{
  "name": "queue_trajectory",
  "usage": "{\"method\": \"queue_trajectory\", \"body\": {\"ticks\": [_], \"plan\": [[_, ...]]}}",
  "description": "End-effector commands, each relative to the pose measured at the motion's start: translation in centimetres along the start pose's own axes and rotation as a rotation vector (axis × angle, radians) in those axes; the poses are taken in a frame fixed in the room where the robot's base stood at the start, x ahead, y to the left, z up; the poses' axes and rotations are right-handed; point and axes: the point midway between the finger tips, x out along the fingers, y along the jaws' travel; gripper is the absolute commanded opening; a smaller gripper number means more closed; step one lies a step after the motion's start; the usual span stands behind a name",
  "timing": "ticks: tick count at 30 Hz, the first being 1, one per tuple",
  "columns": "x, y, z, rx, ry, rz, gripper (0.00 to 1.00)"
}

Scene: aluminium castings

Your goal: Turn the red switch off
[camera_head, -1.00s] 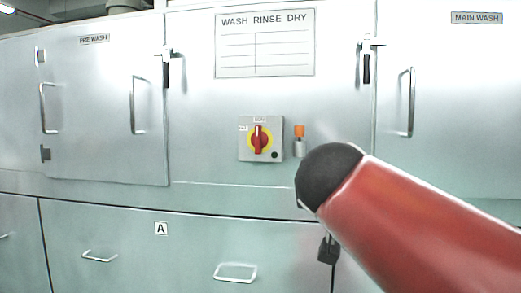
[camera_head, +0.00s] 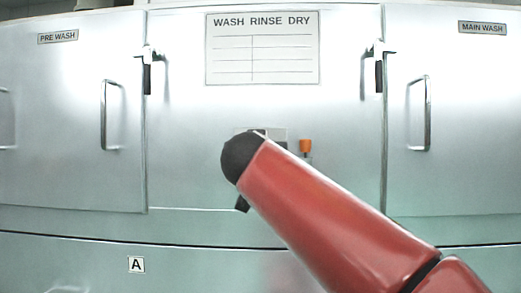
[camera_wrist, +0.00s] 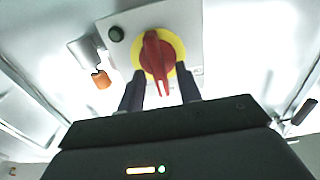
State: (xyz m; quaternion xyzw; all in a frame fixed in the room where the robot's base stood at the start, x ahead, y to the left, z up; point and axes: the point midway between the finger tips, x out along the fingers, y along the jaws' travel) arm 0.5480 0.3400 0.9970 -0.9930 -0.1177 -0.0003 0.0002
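The red switch (camera_wrist: 156,58) is a rotary handle on a yellow ring, on a grey plate (camera_wrist: 190,22). In the wrist view the handle stands nearly upright, its lower end pointing toward my gripper (camera_wrist: 160,88). My gripper is open, with one dark finger to each side of the handle's lower end. I see no clear contact with the handle. In the head view my red arm hides the switch, and only the top of its grey plate (camera_head: 276,133) shows. My gripper is largely hidden behind my arm there.
An orange-topped fitting (camera_head: 305,147) sits just right of the switch plate. Metal door handles (camera_head: 111,115) and (camera_head: 418,112) flank the panel, with black latches (camera_head: 147,75) near the doors' upper corners. A chart (camera_head: 262,48) is above. The panel between the doors is otherwise flat.

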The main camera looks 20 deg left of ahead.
Motion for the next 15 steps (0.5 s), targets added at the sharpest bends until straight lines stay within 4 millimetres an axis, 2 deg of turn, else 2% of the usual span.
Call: {"method": "queue_trajectory", "body": {"ticks": [9, 15], "plan": [[0.36, 0.0, 0.05, -0.001, 0.0, 0.0, 0.35], [0.35, 0.0, 0.05, -0.001, 0.0, 0.0, 0.08]]}}
